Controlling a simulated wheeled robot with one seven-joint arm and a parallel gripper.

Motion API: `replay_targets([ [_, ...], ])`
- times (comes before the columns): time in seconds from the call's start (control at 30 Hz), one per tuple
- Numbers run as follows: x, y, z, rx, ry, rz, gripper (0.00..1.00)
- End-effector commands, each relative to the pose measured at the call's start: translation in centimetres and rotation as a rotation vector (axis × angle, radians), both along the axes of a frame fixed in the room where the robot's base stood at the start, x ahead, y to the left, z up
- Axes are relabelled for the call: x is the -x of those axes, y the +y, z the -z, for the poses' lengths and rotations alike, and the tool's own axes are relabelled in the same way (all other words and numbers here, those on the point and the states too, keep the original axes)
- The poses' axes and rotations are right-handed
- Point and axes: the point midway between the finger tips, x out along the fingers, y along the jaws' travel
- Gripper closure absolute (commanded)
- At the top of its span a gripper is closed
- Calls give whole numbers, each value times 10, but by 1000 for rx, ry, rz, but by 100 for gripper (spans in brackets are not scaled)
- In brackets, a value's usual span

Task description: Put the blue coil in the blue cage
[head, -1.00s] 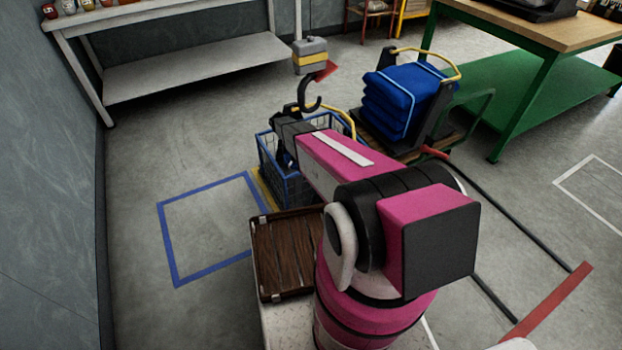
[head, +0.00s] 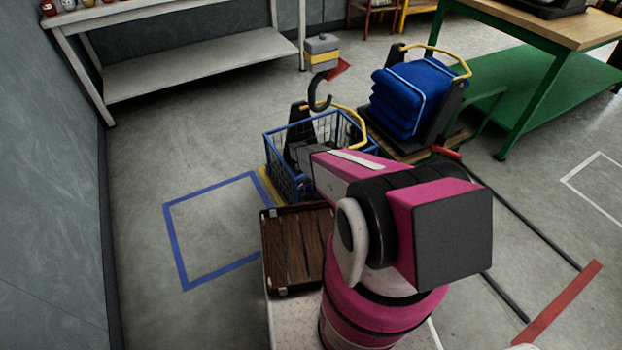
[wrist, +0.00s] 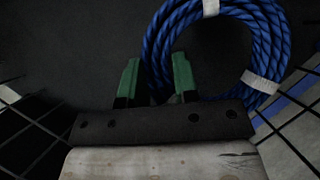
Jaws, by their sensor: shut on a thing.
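The blue cage (head: 275,160) is a wire basket with a blue rim, left of centre in the head view. My arm reaches down into it and hides part of its near right side. In the wrist view, the blue coil (wrist: 157,48) is a ring of blue rope with white bands. My gripper (wrist: 156,82) has green fingertips, shut on the left side of the coil. Dark cage wires (wrist: 290,145) run along both sides of the wrist view, with a dark surface behind the coil. The coil is not visible in the head view.
A brown slatted tray (head: 295,250) lies in front. A blue-taped square (head: 175,240) on the floor to the left is empty.

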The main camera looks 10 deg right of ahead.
Motion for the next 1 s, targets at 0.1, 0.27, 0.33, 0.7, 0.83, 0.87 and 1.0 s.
replay_targets([
  [0.1,-1,0,15,1,0,0,100],
  [0.27,-1,0,28,1,0,0,100],
  [0.33,-1,0,39,0,2,0,100],
  [0.7,0,0,51,0,0,-1,100],
  [0.83,0,0,53,0,0,0,62],
  [0.87,0,0,53,0,0,0,52],
  [1.0,0,0,53,0,0,0,46],
])
